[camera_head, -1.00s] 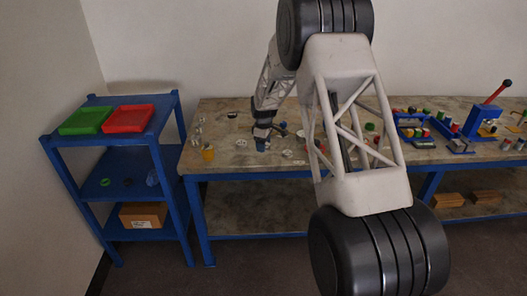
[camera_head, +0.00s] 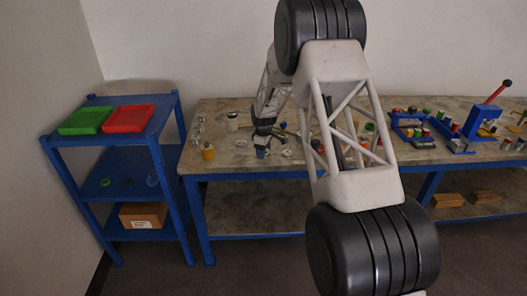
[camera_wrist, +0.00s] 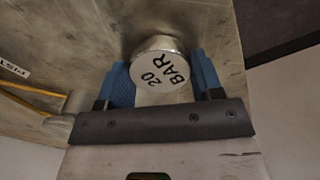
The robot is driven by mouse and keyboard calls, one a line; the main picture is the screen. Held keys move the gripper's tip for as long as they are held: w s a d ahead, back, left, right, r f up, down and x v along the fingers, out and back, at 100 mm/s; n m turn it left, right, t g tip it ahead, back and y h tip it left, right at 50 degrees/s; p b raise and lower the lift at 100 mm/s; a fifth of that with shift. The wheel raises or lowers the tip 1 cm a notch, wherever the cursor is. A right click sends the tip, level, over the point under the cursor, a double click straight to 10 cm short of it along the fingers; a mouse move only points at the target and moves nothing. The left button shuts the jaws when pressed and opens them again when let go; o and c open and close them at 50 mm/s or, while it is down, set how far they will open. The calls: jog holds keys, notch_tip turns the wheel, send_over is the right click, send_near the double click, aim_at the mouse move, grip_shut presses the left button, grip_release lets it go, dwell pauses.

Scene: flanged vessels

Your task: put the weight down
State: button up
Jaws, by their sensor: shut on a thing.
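The weight (camera_wrist: 158,72) is a silver cylinder with a pale round face marked "20 BAR". In the wrist view it sits between the two blue fingers of my gripper (camera_wrist: 161,80), which is shut on it. In the head view my gripper (camera_head: 262,151) is low over the left part of the workbench (camera_head: 225,165), near the front edge. The weight cannot be made out there. Whether its base touches the bench top is not clear.
A yellow cup (camera_head: 208,153) stands left of my gripper, and a pale cup (camera_head: 233,121) stands behind it. A yellow cable (camera_wrist: 28,88) lies to the left in the wrist view. A blue shelf (camera_head: 110,140) with green and red trays stands left of the bench.

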jog(key=shift+f, duration=0.1)
jog(key=o, duration=1.2)
notch_tip(320, 180, up, 12)
jog(key=shift+r, duration=0.1)
dwell(0.7)
